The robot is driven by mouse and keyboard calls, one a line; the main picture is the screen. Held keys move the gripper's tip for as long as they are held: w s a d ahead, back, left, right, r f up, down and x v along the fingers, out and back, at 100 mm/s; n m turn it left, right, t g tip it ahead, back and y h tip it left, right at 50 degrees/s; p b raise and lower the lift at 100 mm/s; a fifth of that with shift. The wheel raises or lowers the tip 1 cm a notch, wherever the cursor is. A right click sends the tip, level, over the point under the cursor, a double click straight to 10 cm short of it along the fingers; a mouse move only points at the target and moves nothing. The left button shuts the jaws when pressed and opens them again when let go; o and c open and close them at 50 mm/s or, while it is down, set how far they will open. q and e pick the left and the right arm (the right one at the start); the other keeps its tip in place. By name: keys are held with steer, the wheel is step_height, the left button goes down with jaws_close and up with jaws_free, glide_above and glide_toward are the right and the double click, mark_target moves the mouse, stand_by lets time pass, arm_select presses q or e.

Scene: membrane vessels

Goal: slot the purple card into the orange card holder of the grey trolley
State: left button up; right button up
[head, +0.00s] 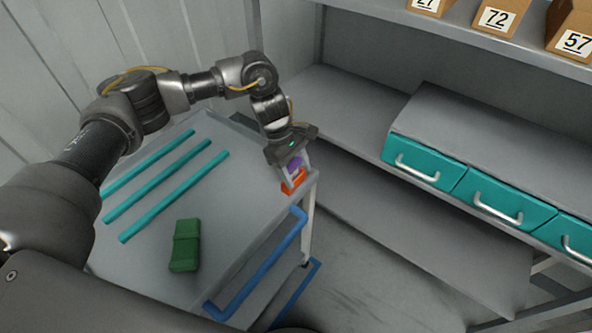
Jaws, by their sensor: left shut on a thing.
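The grey trolley (222,210) stands in front of me with its flat top in view. The orange card holder (290,184) sits at the trolley's far right corner. The purple card (295,163) is between the fingers of my left gripper (293,170), which is shut on it. The gripper points down right over the holder, and the card's lower end meets the holder in the picture. I cannot tell whether the card is inside the slot or just above it, as the fingers hide part of it. My right gripper is not in view.
Several teal strips (158,180) and a green block (185,246) lie on the trolley top. A blue handle (262,268) runs along its near right side. Grey shelving with teal drawers (497,200) and numbered boxes (497,17) stands to the right.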

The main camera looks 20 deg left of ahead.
arm_select(q)
steer(key=shift+f, duration=0.15)
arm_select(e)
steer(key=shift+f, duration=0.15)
arm_select(q)
steer(key=o, duration=1)
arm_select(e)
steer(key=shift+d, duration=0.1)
arm_select(q)
steer(key=b+v, duration=0.1)
steer(key=v, duration=1)
steer(key=shift+f+b, duration=0.1)
steer(key=shift+b, duration=0.3)
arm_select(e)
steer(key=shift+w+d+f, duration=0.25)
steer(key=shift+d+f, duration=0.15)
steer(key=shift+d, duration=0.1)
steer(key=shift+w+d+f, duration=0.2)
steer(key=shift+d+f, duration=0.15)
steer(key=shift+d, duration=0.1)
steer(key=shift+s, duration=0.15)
